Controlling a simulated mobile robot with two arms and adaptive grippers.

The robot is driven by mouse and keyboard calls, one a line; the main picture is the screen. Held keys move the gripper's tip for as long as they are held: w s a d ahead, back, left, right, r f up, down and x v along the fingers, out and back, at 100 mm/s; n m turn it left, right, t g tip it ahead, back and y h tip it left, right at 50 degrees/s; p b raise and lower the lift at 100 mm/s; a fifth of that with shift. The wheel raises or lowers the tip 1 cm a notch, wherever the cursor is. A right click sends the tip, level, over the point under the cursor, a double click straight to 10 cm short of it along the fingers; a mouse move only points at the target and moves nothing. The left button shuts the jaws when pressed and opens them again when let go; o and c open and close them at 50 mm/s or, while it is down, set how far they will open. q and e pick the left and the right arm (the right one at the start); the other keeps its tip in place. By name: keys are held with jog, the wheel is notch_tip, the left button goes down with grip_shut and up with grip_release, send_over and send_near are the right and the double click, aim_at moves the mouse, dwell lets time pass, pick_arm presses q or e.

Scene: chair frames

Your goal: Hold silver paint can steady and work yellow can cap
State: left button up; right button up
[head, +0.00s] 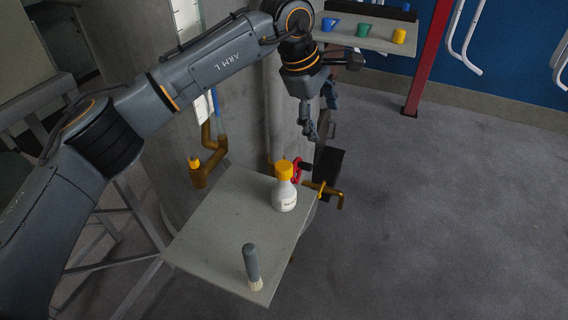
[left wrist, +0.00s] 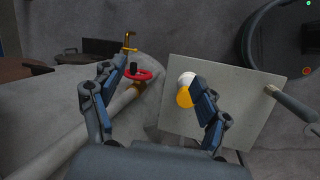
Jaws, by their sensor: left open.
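A white bottle (head: 285,197) with a yellow cap (head: 284,169) stands upright on a small grey table (head: 222,230). I see no silver paint can in either view. My left gripper (head: 313,132) is above and just beyond the bottle, apart from it, pointing down. In the left wrist view my left gripper (left wrist: 160,88) is open with nothing between its fingers. There the yellow cap (left wrist: 184,97) and white bottle (left wrist: 188,78) show beside the right finger, which partly covers them. My right gripper is not in view.
A red valve wheel (head: 297,171) and brass pipes (head: 204,168) are close to the table. A shelf (head: 372,37) holds blue, green and yellow cups. A red post (head: 428,60) stands right; the floor there is clear.

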aim_at(284, 165)
pick_arm(q)
jog(key=a+f+y, duration=0.1)
jog(key=a+f, duration=0.1)
jog(key=f, duration=0.2)
jog(key=a+f+n+g+y, duration=0.1)
jog(key=a+f, duration=0.2)
jog(key=f, duration=0.2)
jog(key=a+f+n+y, duration=0.1)
jog(key=a+f+y, duration=0.1)
jog(key=f, duration=0.2)
jog(key=shift+s+a+f+g, duration=0.2)
jog(key=shift+a+f+g, duration=0.1)
jog(key=shift+a+g, duration=0.1)
notch_tip(284, 165, down, 8)
jog(key=shift+r, duration=0.25)
jog(key=c, duration=1.4)
jog(key=shift+o, duration=0.2)
jog(key=shift+f, duration=0.1)
jog(key=o, duration=1.5)
jog(key=shift+o, duration=0.2)
jog(key=shift+c, duration=0.2)
